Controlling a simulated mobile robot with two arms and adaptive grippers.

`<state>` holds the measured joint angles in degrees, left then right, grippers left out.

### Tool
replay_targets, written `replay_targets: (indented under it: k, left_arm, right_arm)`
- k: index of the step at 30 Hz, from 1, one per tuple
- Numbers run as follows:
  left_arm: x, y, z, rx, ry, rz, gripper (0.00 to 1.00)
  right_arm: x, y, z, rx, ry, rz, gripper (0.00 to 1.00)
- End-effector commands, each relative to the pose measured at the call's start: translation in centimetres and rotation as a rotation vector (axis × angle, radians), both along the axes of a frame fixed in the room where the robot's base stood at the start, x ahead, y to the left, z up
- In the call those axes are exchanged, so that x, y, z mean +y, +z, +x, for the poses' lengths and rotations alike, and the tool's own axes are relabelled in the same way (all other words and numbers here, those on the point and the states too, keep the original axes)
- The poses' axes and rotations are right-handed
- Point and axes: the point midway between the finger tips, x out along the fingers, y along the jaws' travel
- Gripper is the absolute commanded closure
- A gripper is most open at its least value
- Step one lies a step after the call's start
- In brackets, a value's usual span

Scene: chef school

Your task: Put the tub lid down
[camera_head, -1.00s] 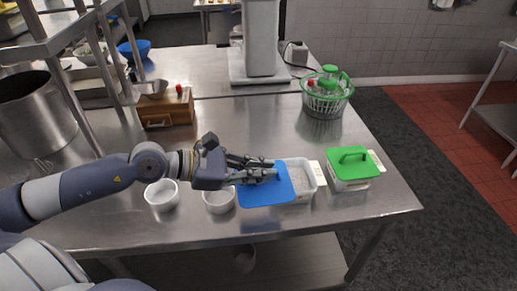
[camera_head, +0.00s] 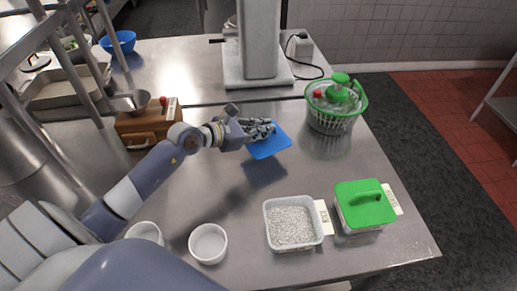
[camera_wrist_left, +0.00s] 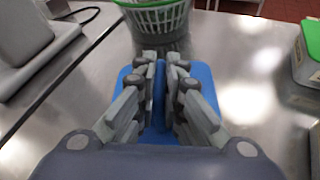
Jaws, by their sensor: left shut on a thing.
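The blue tub lid (camera_head: 270,143) is held by my left gripper (camera_head: 262,130) over the middle of the steel table, with a dark shadow on the table below and left of it. In the left wrist view the fingers of my left gripper (camera_wrist_left: 166,80) are shut on a raised ridge of the blue lid (camera_wrist_left: 203,75). The open tub (camera_head: 267,229), filled with grey-white grains, stands at the front of the table. My right gripper is not in view.
A tub with a green lid (camera_head: 364,204) stands right of the open tub. Two white bowls are at the front left, one of them here (camera_head: 208,243). A green-rimmed basket (camera_head: 331,120), wooden box (camera_head: 146,124) and grey machine (camera_head: 258,45) stand farther back. The table centre is clear.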

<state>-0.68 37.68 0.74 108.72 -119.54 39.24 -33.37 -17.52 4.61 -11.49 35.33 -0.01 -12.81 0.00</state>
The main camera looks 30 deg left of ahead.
Motion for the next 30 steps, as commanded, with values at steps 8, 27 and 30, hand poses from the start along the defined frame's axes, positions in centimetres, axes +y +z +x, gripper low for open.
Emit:
replay_targets:
  k: [8,27,30]
  left_arm:
    - [0.0,-3.4,0.0,0.0,0.0,-0.001,1.0]
    - [0.0,-6.6,0.0,-0.003,0.0,0.001,0.82]
    - [0.0,-6.6,0.0,-0.003,0.0,0.001,0.71]
  right_arm:
    - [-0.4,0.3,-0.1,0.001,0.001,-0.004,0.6]
    - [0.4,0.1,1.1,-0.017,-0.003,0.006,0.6]
    - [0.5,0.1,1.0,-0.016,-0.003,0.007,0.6]
